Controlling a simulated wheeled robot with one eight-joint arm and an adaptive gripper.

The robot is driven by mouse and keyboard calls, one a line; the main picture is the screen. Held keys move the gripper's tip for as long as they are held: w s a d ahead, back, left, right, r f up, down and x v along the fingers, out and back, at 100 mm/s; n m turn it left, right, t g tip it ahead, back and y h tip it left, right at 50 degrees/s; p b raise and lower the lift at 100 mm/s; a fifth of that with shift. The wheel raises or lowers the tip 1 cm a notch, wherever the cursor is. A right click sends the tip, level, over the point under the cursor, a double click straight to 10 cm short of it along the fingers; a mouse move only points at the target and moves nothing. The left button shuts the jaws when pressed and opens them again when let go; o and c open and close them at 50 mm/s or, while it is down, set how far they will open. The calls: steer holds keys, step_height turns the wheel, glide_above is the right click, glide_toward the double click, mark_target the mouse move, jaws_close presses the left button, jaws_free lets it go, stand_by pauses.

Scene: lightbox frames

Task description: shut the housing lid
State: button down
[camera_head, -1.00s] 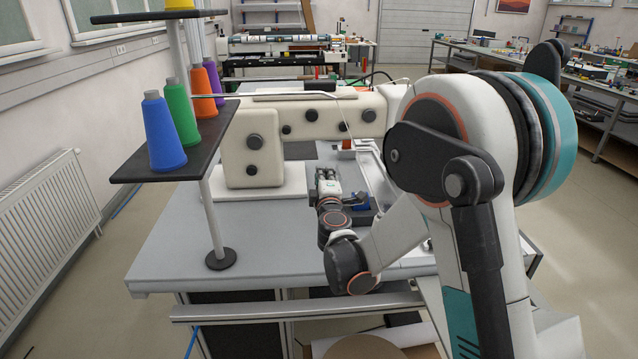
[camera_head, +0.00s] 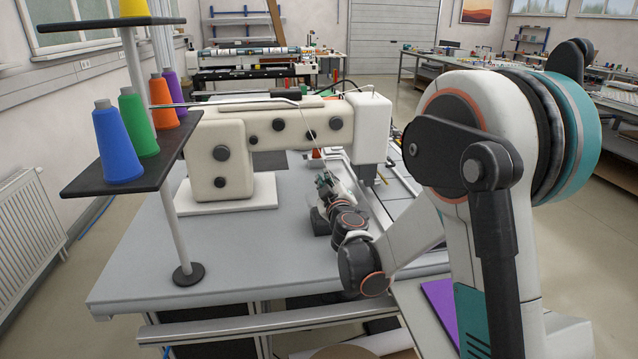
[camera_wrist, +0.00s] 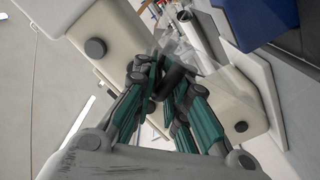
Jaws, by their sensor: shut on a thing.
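The cream sewing machine (camera_head: 285,118) stands on the grey table, with its head (camera_head: 374,125) at the right end. My gripper (camera_head: 326,180) is low in front of the machine's arm, small in the head view. In the wrist view, the teal-sided fingers of my gripper (camera_wrist: 168,76) are closed around a dark cylindrical piece (camera_wrist: 173,82). A clear, glassy part shows just beyond the fingertips; I cannot tell whether it is the housing lid. Cream machine surfaces with dark knobs lie on both sides. The lid cannot be picked out for certain in either view.
A thread stand (camera_head: 165,165) with blue, green, orange and purple cones rises at the left of the table (camera_head: 215,250). A small orange-red item (camera_head: 316,154) sits behind my gripper. The table's front left is bare. A radiator stands at far left.

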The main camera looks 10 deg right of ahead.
steer(key=shift+w+d+f, duration=0.1)
steer(key=shift+d+f, duration=0.05)
steer(key=shift+d, duration=0.35)
steer(key=shift+d+f, duration=0.15)
steer(key=shift+d, duration=0.45)
steer(key=c, duration=1.7)
jaws_free()
steer(key=shift+d, duration=0.35)
steer(key=shift+a, duration=0.35)
steer(key=shift+s, duration=0.5)
steer(key=s, duration=1.1)
steer(key=shift+s, duration=0.1)
